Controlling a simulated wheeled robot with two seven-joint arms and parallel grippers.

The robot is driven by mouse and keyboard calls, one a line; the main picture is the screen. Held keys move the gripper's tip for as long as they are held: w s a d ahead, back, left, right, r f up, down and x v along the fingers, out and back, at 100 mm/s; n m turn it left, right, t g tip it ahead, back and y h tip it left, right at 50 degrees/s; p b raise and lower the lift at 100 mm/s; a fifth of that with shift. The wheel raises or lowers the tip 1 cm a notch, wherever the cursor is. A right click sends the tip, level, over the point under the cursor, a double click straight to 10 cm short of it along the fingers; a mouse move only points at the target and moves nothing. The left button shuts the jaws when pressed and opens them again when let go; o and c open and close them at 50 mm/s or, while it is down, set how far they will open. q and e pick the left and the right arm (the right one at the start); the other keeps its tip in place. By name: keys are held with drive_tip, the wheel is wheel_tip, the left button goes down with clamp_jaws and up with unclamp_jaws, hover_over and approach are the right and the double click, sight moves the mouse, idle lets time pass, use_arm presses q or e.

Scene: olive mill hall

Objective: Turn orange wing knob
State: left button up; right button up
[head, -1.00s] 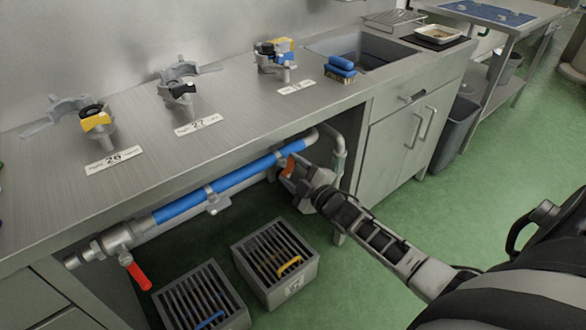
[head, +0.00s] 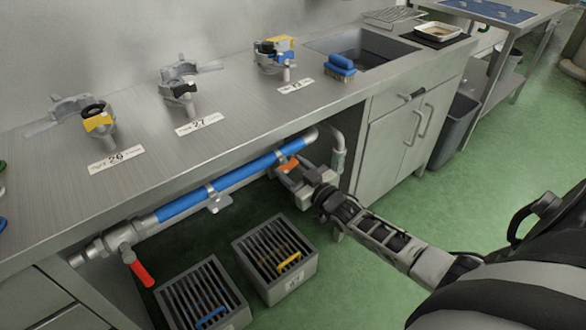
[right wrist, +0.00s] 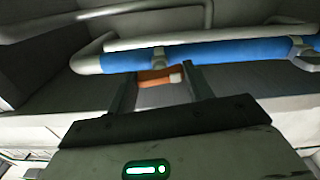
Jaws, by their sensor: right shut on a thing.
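The orange wing knob (head: 288,164) sits under the counter, by the right part of the blue-sleeved pipe (head: 235,176). In the right wrist view the knob (right wrist: 155,77) lies crosswise between the two fingers, just below the pipe (right wrist: 220,53). My right gripper (head: 297,174) reaches in from the right and is shut on the knob. It also shows in the right wrist view (right wrist: 158,85). The fingers partly hide the knob's ends. My left gripper is not in view.
A red lever (head: 142,272) hangs at the pipe's left end. Two slatted grey crates, a left one (head: 170,319) and a right one (head: 265,290), stand on the floor below. The counter edge (head: 200,160) overhangs the pipe. Numbered fittings, such as a yellow-tagged one (head: 98,122), stand on top.

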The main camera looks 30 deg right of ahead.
drive_tip(key=shift+m, duration=0.6)
drive_tip(key=o, duration=1)
drive_tip(key=shift+s, duration=0.1)
drive_tip(key=s, duration=0.5)
drive_tip(key=s+d+p, duration=0.1)
drive_tip(key=s, duration=0.9)
drive_tip(key=shift+s+d, duration=0.15)
drive_tip(key=shift+s, duration=0.2)
